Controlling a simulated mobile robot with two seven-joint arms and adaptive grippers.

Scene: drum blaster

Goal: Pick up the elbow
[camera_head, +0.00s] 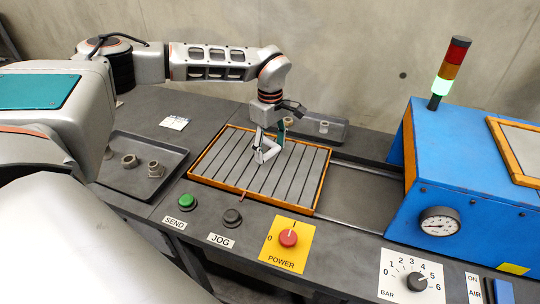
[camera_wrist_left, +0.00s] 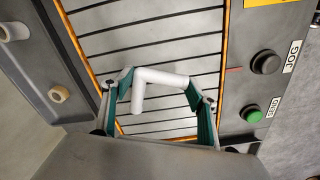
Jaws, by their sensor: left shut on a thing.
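The elbow (camera_wrist_left: 160,78) is a white bent pipe piece. In the left wrist view it lies between the teal-padded fingers of my left gripper (camera_wrist_left: 162,92), which is shut on it. One arm of the elbow points toward the bottom of that view, the other reaches to the right finger. In the head view my left gripper (camera_head: 268,150) is over the orange-framed slatted bed (camera_head: 300,185), where its fingers and the pale elbow are hard to tell apart. I cannot tell whether the elbow touches the slats. My right gripper is not in view.
A dark tray (camera_head: 128,183) with several ring-like fittings is left of the bed; another tray (camera_head: 338,131) stands behind it. A blue machine (camera_head: 460,165) with a signal light (camera_head: 450,72) is at right. Green (camera_head: 187,202), black (camera_head: 232,217) and red (camera_head: 288,238) controls line the front.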

